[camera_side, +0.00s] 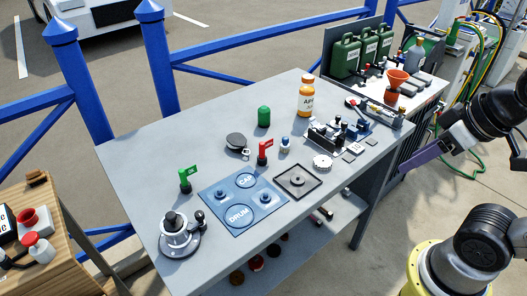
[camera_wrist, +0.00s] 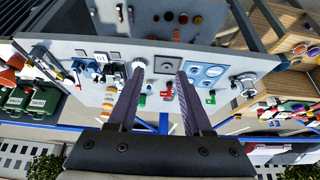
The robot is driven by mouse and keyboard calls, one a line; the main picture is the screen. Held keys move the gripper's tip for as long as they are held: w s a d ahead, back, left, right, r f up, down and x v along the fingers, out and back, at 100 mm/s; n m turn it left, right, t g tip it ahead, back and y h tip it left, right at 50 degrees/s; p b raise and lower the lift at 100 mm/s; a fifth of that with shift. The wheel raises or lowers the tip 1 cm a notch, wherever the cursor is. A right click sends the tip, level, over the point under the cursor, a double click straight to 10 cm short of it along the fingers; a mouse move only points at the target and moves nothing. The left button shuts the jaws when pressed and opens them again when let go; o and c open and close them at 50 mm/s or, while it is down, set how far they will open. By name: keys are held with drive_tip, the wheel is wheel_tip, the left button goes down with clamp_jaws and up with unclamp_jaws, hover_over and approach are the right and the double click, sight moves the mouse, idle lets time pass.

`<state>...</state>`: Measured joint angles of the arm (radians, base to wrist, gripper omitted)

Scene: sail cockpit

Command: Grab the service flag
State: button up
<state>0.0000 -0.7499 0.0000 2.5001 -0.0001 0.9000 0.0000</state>
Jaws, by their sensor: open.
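Two small flags stand on the grey table (camera_side: 130,150); I cannot tell which is the service flag. The red flag (camera_side: 264,152) is near the middle, behind the black square tray (camera_side: 298,181). The green flag (camera_side: 186,179) is at the left, beside the blue mat (camera_side: 215,200). My gripper (camera_side: 404,169) is off the table's right end, apart from both flags. In the wrist view my gripper (camera_wrist: 160,69) is open and empty; the red flag (camera_wrist: 167,90) shows between its fingers and the green flag (camera_wrist: 211,97) to their right.
Around the flags are a green bottle (camera_side: 264,117), an orange pill bottle (camera_side: 306,96), a dark round item (camera_side: 237,142) and a small blue-and-white item (camera_side: 285,145). A winch (camera_side: 177,238) stands at the near left. Mechanical parts (camera_side: 335,132) crowd the right. A blue railing (camera_side: 260,38) runs behind.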

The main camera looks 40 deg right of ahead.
idle(0.4)
drive_tip(key=o, duration=0.4)
drive_tip(key=shift+c, duration=0.2)
